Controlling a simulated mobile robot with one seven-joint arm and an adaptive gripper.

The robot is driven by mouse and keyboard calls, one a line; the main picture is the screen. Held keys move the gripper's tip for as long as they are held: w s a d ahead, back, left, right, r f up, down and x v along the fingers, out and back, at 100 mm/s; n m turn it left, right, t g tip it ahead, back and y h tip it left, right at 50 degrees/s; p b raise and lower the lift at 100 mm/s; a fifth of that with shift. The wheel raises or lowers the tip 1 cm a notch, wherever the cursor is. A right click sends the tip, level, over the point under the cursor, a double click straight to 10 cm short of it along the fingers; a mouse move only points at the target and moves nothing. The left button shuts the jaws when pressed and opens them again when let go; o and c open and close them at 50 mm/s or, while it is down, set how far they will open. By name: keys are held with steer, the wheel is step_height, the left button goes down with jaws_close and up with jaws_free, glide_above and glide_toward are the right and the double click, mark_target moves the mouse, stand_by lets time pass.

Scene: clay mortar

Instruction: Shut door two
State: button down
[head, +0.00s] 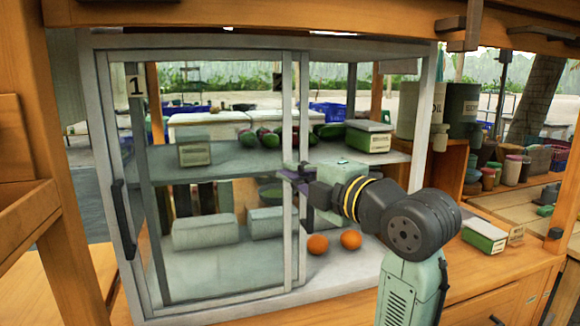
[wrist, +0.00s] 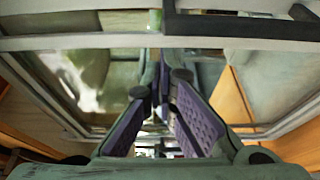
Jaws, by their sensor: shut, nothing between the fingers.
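The display case has sliding glass doors in pale frames. The door marked 1 (head: 136,90) covers the left part, with a dark upright handle (head: 122,218). Behind its right edge is door two, whose stile (head: 303,120) stands near the middle; a dark tag (head: 277,82), too small to read, shows beside it. The right part of the case is open. My gripper (head: 288,174) is shut and empty, its fingertips at the door stiles near the middle shelf; I cannot tell whether they touch. In the wrist view my gripper (wrist: 163,82) points at pale frame bars, with a dark bar (wrist: 240,25) beyond.
Inside the case are green and dark vegetables (head: 265,138), a labelled box (head: 368,136) and two oranges, one at the front (head: 317,244). Right of the case are canisters (head: 462,105), jars (head: 513,168) and a green-white box (head: 484,236) on the wooden counter.

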steer(key=shift+w+d, duration=0.2)
steer(key=shift+d, duration=0.35)
steer(key=shift+d, duration=0.1)
